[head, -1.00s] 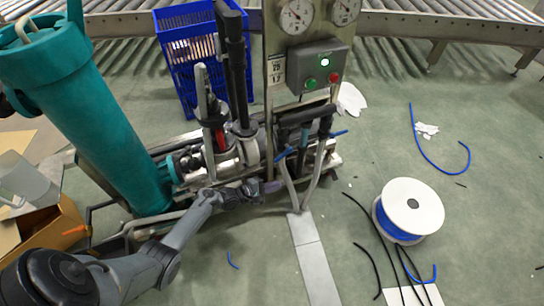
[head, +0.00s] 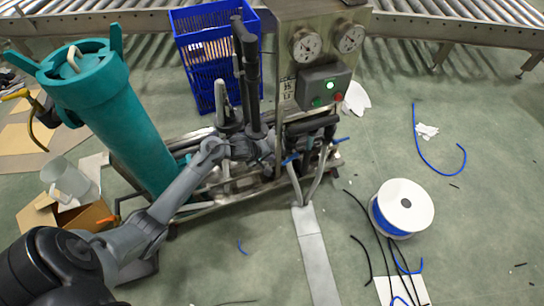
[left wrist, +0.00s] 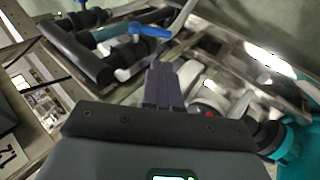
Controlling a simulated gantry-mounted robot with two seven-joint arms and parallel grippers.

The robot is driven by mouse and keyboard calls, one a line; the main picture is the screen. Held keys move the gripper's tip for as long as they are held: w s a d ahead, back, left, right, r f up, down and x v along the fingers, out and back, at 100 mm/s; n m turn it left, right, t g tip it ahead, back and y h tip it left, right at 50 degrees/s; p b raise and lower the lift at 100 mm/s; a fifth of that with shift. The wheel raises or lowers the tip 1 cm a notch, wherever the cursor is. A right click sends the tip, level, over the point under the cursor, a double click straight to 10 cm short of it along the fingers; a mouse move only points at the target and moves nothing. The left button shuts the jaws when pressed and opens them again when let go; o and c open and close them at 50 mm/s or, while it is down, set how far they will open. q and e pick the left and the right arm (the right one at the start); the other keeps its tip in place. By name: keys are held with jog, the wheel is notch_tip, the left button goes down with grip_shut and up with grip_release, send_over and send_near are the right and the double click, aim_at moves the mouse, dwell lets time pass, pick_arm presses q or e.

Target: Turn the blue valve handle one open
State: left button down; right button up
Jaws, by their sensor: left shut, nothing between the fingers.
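Two small blue valve handles show on the pipework under the control box. One blue handle (head: 291,159) is on the left, near my left gripper; the other blue handle (head: 341,140) sticks out on the right. In the left wrist view a blue handle (left wrist: 148,30) lies just beyond the fingertips, on a pale valve body. I cannot tell which is handle one. My left gripper (head: 272,150) is beside the pipes, its fingers partly lost against dark parts. In the wrist view the left gripper (left wrist: 165,84) is shut and empty, apart from the handle. My right gripper is not in view.
The control box (head: 325,85) with gauges stands above the pipes. Black upright pipes (head: 250,75) rise close behind my left gripper. A teal cylinder (head: 120,125) stands left. A blue crate (head: 205,60) is behind.

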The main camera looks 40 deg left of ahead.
pick_arm(q)
jog(key=b, duration=0.9)
send_near(286, 161)
jog(key=x, duration=0.5)
jog(key=shift+b+x, duration=0.55)
jog(key=shift+x, duration=0.35)
